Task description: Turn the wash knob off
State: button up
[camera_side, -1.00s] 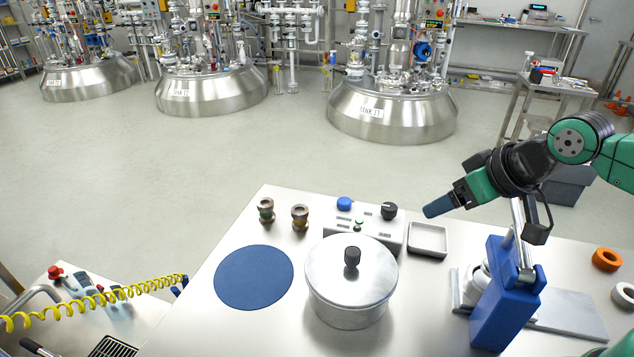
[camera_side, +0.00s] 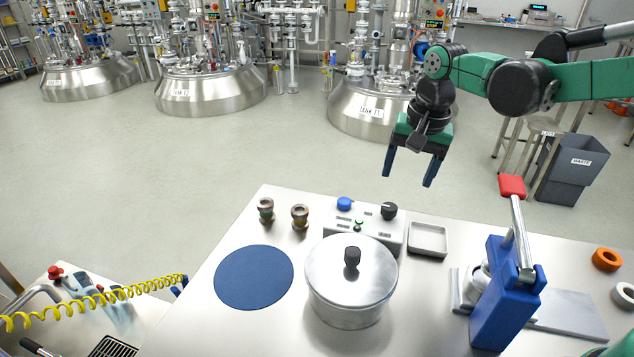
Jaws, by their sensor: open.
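A light grey control box (camera_side: 393,238) stands on the table behind the pot. It carries a blue knob (camera_side: 344,204) at its left, a black knob (camera_side: 389,210) at its right and a small green button (camera_side: 359,224) between them. I cannot read the labels, so I cannot tell which knob is the wash knob. My gripper (camera_side: 409,180) points down, open and empty, above the black knob and a little to its right, touching nothing. Part of the box's front is hidden by the pot.
A lidded steel pot (camera_side: 351,295) stands in front of the box, beside a blue round mat (camera_side: 253,277). A shallow tray (camera_side: 429,252) is right of the box. A blue press (camera_side: 506,290) with a red-tipped lever stands further right. Two small fittings (camera_side: 299,217) stand left.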

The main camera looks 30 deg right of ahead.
aim_at(390, 206)
jog(key=shift+w+d+f+m+g, duration=0.1)
jog(key=shift+w+f+m+g, duration=0.6)
jog(key=shift+w+f+m, duration=0.75)
jog(key=shift+f+m, duration=0.05)
jog(key=shift+f, duration=2.85)
grip_shut()
